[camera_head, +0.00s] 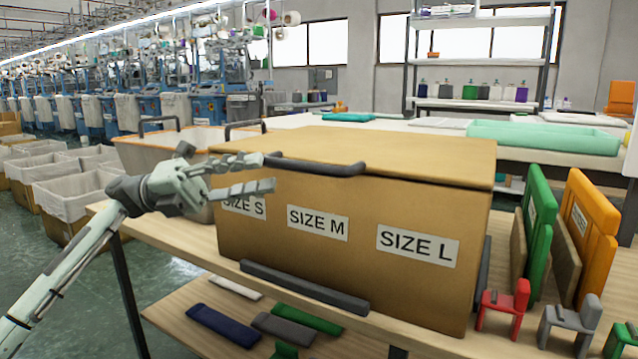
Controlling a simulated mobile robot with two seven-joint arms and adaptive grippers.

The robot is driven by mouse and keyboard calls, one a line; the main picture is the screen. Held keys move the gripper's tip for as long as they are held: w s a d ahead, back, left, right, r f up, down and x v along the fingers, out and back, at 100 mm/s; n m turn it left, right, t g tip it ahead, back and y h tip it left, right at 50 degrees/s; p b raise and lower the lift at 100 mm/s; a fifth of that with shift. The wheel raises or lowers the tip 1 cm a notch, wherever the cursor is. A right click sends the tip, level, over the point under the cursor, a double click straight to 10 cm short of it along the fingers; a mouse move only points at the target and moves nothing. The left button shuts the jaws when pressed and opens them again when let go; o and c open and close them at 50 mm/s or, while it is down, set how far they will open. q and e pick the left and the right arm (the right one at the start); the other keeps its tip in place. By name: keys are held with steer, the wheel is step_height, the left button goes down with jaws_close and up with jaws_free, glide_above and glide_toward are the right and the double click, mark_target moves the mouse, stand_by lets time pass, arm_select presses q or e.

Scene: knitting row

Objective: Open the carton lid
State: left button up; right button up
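The brown carton (330,270) stands on a wooden table in the middle of the view, with labels SIZE S, SIZE M and SIZE L on its front. Its lid (390,148) lies flat and closed on top. A dark bar handle (318,167) runs along the lid's front edge. My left gripper (268,172) is in front of the carton's upper left, fingers spread and pointing right. Its upper fingertip is close to the left end of the handle; I cannot tell whether they touch. Nothing is between the fingers. My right gripper is not in view.
A second bin (140,150) with dark handles stands behind left. Green (538,225) and orange (590,230) panels stand right of the carton, with small red (503,305) and grey (570,322) pieces in front. A dark bar (303,287) runs along the carton's lower front.

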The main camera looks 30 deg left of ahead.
mark_target(283, 168)
arm_select(q)
steer(key=x, duration=0.7)
steer(key=shift+s+d+r, duration=0.15)
steer(key=shift+d+r, duration=0.1)
steer(key=shift+c, duration=0.5)
jaws_close()
